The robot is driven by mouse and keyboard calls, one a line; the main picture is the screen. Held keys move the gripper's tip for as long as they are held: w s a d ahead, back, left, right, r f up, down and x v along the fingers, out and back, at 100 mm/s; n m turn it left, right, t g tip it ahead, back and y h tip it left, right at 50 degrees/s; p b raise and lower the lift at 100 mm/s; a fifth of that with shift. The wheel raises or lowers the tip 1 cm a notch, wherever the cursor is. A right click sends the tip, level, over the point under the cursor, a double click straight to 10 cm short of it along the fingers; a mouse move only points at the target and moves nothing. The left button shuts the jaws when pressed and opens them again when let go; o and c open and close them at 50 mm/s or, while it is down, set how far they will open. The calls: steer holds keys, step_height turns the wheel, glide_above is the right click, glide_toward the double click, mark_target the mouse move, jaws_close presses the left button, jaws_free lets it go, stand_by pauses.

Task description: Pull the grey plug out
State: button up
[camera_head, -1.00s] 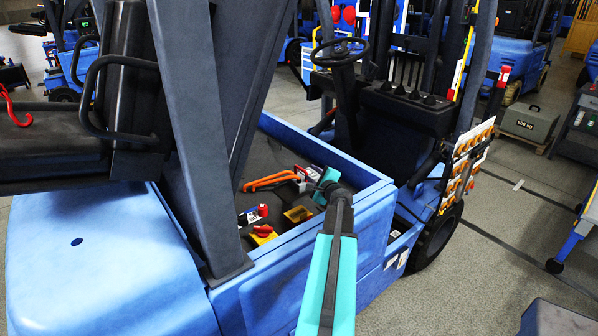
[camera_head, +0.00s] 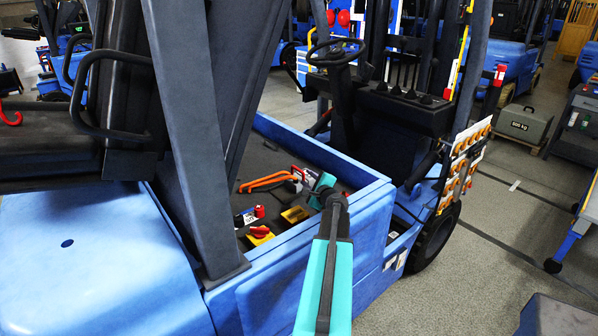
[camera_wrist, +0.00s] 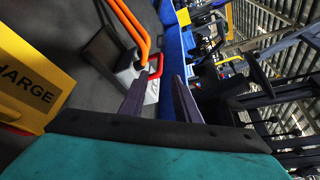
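The grey plug (camera_wrist: 130,76) shows in the wrist view as a pale grey connector with a red handle (camera_wrist: 156,64) and thick orange cables (camera_wrist: 127,22). In the head view the orange cables (camera_head: 266,181) lie in the open bay of the blue forklift, and the plug is small beside my gripper and partly hidden. My gripper (camera_wrist: 160,80) has its two dark fingers apart. Their tips are close to the red handle and the plug's right end. I cannot tell whether they touch it. In the head view my gripper (camera_head: 322,188) is over the bay, just right of the plug.
The blue bay wall (camera_head: 345,168) runs under my arm. A yellow box marked "CHARGE" (camera_wrist: 38,88) is at left in the wrist view. A yellow block with a red knob (camera_head: 260,235) and a dark mast post (camera_head: 190,120) stand left of my arm.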

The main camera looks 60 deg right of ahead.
mark_target(300, 171)
steer(key=shift+d, duration=0.1)
steer(key=shift+p+x, duration=1.75)
steer(key=shift+x, duration=4.15)
jaws_close()
